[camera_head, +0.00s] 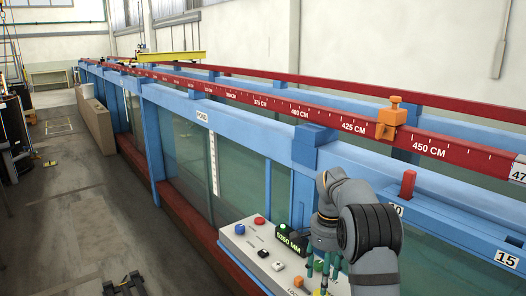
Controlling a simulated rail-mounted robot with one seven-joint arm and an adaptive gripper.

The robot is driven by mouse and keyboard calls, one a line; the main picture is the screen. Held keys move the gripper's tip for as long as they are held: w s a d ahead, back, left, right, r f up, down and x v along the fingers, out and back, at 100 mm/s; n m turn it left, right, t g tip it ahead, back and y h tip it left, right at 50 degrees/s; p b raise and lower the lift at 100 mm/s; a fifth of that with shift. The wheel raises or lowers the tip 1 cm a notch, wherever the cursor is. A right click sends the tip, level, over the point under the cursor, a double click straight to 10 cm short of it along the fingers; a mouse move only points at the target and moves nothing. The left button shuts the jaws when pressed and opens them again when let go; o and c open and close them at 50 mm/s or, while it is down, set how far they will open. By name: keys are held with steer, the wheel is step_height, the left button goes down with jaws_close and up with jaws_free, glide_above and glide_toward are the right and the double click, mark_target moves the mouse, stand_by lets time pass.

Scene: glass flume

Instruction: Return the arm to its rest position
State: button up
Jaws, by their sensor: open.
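My grey arm reaches in from the lower right of the head view and bends over the control panel (247,262). My gripper (320,277) points down at its end, with its dark green fingers apart and nothing seen between them. It is over the right part of the panel, close to the green and orange buttons. I cannot tell whether the fingertips touch the panel. My arm and gripper hide the panel's right part.
The panel has a blue button (240,229), a red button (260,221) and a display (290,243) reading about 5260 MM. Behind it runs the blue-framed glass flume (240,155). An orange clamp (388,119) sits on its red scale rail. The floor (75,215) at left is mostly open.

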step_height(320, 180, down, 6)
steer(key=shift+s, duration=0.1)
steer(key=shift+r+n+p, duration=0.2)
steer(key=shift+n+p, duration=0.3)
steer(key=shift+p, duration=0.05)
steer(key=n+p, duration=0.2)
steer(key=n, duration=0.2)
steer(key=shift+r+n, duration=0.1)
steer(key=shift+n, duration=0.2)
steer(key=n+p, duration=0.2)
steer(key=n, duration=0.1)
steer(key=n+p, duration=0.4)
steer(key=n, duration=0.1)
steer(key=shift+r+n+p, duration=0.1)
steer(key=shift+n+p, duration=0.25)
steer(key=shift+n, duration=0.05)
steer(key=n+p, duration=0.2)
steer(key=n, duration=0.1)
steer(key=shift+d+n+p, duration=0.1)
steer(key=shift+n+p, duration=0.2)
steer(key=shift+p, duration=0.1)
steer(key=shift+w+b, duration=0.2)
steer(key=shift+b, duration=0.25)
steer(key=shift+s+r, duration=0.1)
steer(key=shift+r, duration=0.55)
